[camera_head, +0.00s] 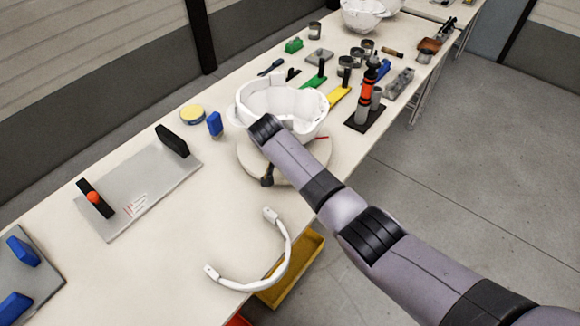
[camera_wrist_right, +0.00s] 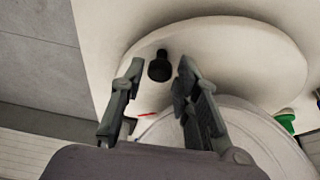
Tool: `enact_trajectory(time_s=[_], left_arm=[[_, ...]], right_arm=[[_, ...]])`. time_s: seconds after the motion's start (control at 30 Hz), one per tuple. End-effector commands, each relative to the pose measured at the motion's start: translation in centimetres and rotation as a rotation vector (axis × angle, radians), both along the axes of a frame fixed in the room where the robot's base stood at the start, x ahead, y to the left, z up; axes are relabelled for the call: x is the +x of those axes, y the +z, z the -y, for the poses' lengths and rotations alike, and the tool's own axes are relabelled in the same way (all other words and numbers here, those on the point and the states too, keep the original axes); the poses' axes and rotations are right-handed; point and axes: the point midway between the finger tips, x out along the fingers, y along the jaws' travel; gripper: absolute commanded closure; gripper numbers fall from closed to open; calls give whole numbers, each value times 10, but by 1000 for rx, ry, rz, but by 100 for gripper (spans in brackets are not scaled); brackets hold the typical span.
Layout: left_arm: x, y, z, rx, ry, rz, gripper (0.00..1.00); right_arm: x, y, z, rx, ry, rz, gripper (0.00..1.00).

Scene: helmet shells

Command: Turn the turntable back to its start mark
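The round cream turntable (camera_head: 247,163) stands near the table's front edge with a white helmet shell (camera_head: 262,97) on it. The turntable fills the upper part of the right wrist view (camera_wrist_right: 235,50). A black knob (camera_wrist_right: 159,66) on it shows between the fingertips of my right gripper (camera_wrist_right: 161,72), which is open, with a gap on both sides of the knob. A small red mark (camera_head: 321,138) shows at the turntable's right side in the head view. My right arm hides part of the turntable and shell. My left gripper is not in view.
A white curved band (camera_head: 283,262) lies at the front edge above a yellow bin (camera_head: 298,270). A grey plate (camera_head: 150,185) with black uprights lies left. Behind the shell are green (camera_head: 316,78) and yellow (camera_head: 341,92) tools and a dark stand (camera_head: 366,118).

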Motion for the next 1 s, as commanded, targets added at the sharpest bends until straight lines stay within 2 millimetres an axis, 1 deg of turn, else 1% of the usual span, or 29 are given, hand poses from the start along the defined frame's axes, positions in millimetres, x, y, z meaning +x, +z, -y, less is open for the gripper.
enact_trajectory(time_s=[0.03, 0.13, 0.37, 0.47, 0.57, 0.83, 1.0], left_arm=[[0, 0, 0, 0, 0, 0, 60], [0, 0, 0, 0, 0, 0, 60], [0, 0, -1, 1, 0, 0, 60], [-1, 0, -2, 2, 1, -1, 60], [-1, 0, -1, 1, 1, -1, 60], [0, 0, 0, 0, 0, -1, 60], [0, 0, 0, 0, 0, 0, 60]], right_arm=[[0, 0, 0, 0, 0, 0, 65], [0, 0, 0, -1, 0, -1, 59], [0, 0, 0, -1, 1, -2, 59], [-1, 3, -1, 0, 1, 0, 59], [-4, 12, -4, 1, 2, 2, 59], [-18, 53, -13, 2, 1, 1, 59], [-23, 67, -16, 0, 1, -1, 59]])
